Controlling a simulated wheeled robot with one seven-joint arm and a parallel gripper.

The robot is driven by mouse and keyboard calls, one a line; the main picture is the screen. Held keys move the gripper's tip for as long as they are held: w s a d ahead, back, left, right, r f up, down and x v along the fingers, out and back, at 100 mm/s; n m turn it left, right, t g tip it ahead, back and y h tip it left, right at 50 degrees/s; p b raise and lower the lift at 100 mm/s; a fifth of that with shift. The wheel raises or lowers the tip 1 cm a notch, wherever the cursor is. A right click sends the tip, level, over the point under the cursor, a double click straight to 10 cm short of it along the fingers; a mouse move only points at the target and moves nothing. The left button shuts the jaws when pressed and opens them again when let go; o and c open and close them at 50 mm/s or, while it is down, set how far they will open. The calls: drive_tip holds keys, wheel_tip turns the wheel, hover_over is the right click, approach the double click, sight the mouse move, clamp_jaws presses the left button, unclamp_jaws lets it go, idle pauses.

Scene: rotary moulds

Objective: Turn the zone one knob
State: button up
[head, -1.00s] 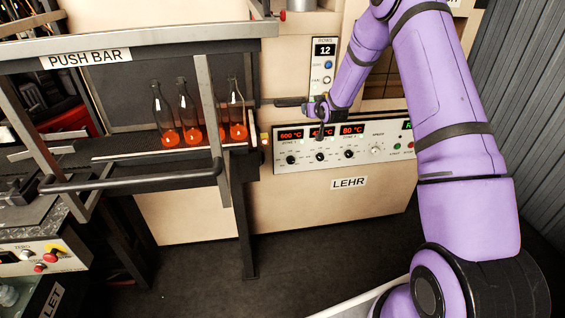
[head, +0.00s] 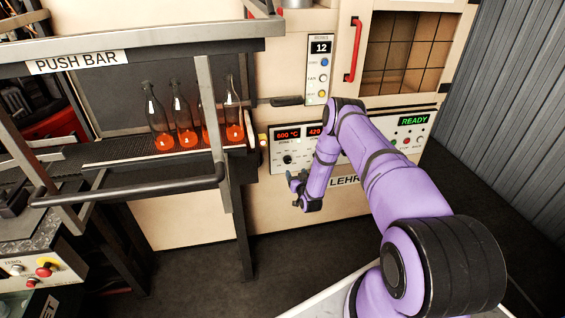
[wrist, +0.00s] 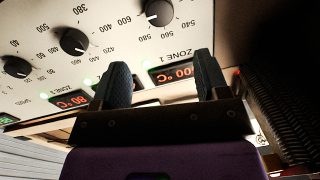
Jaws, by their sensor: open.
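The zone one knob (head: 287,159) is a black dial knob at the left end of the LEHR panel, under a red display (head: 287,134) reading 600 °C. In the wrist view, which is upside down, the knob (wrist: 159,13) shows at the top with its scale around it. My gripper (head: 294,181) is just below and in front of the panel's left end. In the wrist view my gripper (wrist: 162,62) has its two dark fingers apart with nothing between them. The fingers appear clear of the knob.
The zone two knob (wrist: 75,42) is beside it, and a third knob (wrist: 16,67) lies further along. My arm hides part of the panel. The push bar frame (head: 215,120) and hot bottles (head: 184,115) stand to the left. A green READY display (head: 413,120) is lit.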

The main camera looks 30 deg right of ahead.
sight(288, 161)
drive_tip(key=w, duration=0.3)
drive_tip(key=w+d, duration=0.1)
drive_tip(key=w, duration=0.3)
drive_tip(key=w+d, duration=0.1)
drive_tip(key=w, duration=0.2)
drive_tip(key=shift+w+f, duration=0.2)
drive_tip(key=shift+f, duration=0.15)
drive_tip(key=c, duration=0.9)
